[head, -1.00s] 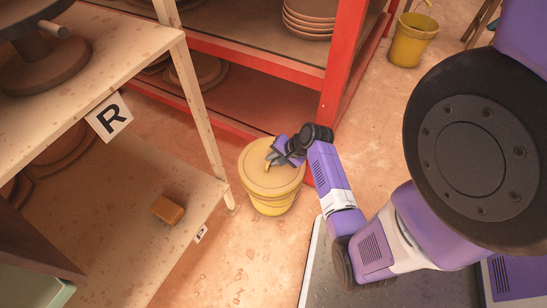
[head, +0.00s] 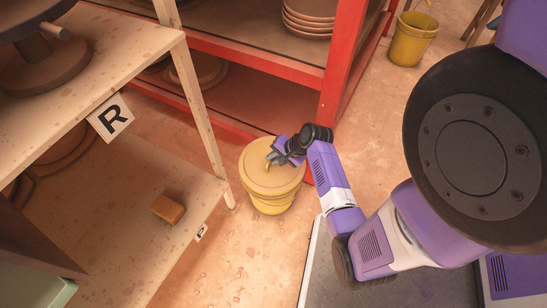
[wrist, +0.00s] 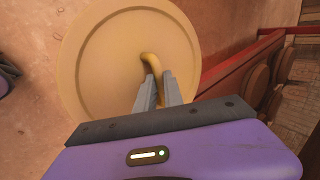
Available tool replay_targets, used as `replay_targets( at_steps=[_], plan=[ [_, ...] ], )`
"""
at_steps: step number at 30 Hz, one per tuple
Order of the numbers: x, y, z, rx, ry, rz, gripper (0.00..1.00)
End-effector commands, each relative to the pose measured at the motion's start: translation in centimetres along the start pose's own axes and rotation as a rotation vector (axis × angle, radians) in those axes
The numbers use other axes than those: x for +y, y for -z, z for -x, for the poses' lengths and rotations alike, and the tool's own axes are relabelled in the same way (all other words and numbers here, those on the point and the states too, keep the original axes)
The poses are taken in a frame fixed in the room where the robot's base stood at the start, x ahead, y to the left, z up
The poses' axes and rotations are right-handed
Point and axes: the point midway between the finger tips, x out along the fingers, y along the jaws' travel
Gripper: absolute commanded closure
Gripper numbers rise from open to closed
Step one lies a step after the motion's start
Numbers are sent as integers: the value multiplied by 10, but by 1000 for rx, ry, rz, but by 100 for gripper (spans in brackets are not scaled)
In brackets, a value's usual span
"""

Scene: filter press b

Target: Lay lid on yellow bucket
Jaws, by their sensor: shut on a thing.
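A round yellow lid (head: 262,165) lies over the mouth of the yellow bucket (head: 270,205) on the floor, and it looks about level and centred. Whether the rim is fully seated all round I cannot tell. In the wrist view the lid (wrist: 105,65) fills the upper left, with a curved yellow handle (wrist: 151,66) at its middle. My gripper (head: 275,155) is above the lid; in the wrist view its two grey fingers (wrist: 158,92) are shut on that handle. The bucket is hidden beneath the lid in the wrist view.
A wooden shelf (head: 140,235) with an orange-brown block (head: 168,209) stands left of the bucket. A red rack (head: 340,80) with stacked plates (head: 310,18) is behind it. Another yellow bucket (head: 410,42) stands at the upper right. Bare floor (head: 240,255) lies in front.

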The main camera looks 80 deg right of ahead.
Motion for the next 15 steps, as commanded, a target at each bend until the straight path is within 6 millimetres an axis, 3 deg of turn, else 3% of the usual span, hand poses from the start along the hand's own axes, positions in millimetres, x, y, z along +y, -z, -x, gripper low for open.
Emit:
replay_targets(
  at_steps=[4,5,8,15],
  plan=[
    [0,0,0,0,1,0,100],
    [0,0,0,0,1,0,84],
    [0,0,0,0,1,0,64],
    [0,0,0,0,0,0,63]
  ],
)
